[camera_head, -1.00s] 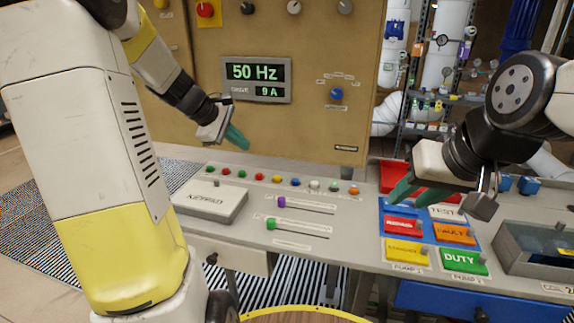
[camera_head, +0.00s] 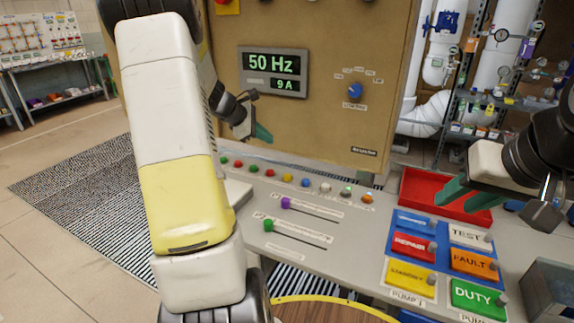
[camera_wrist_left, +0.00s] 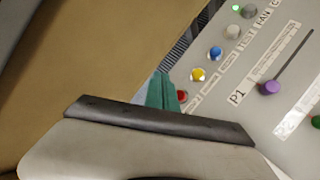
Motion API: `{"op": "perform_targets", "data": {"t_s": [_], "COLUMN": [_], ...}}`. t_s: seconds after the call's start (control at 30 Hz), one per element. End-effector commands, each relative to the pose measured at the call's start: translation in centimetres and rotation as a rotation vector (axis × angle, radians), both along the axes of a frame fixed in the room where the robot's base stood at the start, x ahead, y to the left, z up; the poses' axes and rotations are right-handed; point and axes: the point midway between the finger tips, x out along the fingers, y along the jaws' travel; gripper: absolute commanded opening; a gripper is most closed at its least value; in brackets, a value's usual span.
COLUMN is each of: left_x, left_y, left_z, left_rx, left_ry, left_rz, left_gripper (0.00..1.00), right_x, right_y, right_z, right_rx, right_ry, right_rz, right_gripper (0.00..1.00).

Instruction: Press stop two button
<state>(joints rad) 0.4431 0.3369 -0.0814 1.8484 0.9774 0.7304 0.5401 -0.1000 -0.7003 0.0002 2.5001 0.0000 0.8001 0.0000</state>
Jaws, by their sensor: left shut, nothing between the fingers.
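A row of small coloured buttons runs along the back of the sloping grey console. Two are red: one near the row's left end (camera_head: 238,163) and one between a green button (camera_head: 253,168) and a yellow button (camera_head: 287,177). That second red button (camera_head: 270,173) shows in the left wrist view (camera_wrist_left: 182,95), partly hidden by my fingertips. My left gripper (camera_head: 263,133) is shut and empty, above and apart from the row, before the brown cabinet. My right gripper (camera_head: 462,196) is open and empty near the red tray.
Two slider levers, purple (camera_head: 286,203) and green (camera_head: 268,225), stand in front of the row. The cabinet face (camera_head: 330,125) rises behind.

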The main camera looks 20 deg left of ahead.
Motion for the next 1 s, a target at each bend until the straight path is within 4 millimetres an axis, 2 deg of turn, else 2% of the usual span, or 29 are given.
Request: {"op": "perform_targets", "data": {"t_s": [0.6,0.8,1.0], "left_x": [-0.1,0.0,0.0], "left_y": [0.0,0.0,0.0], "left_z": [-7.5,-8.5,-8.6], "left_rx": [-0.002,0.000,0.000], "left_ry": [0.002,0.001,0.001], "left_rz": [0.000,-0.001,-0.001], "left_gripper": [0.00,0.00,0.00], "right_x": [0.0,0.0,0.0], "right_y": [0.0,0.0,0.0], "right_z": [0.0,0.0,0.0], "right_rx": [0.000,0.000,0.000], "right_ry": [0.000,0.000,0.000], "right_rz": [0.000,0.000,0.000], "right_gripper": [0.36,0.36,0.36]}}
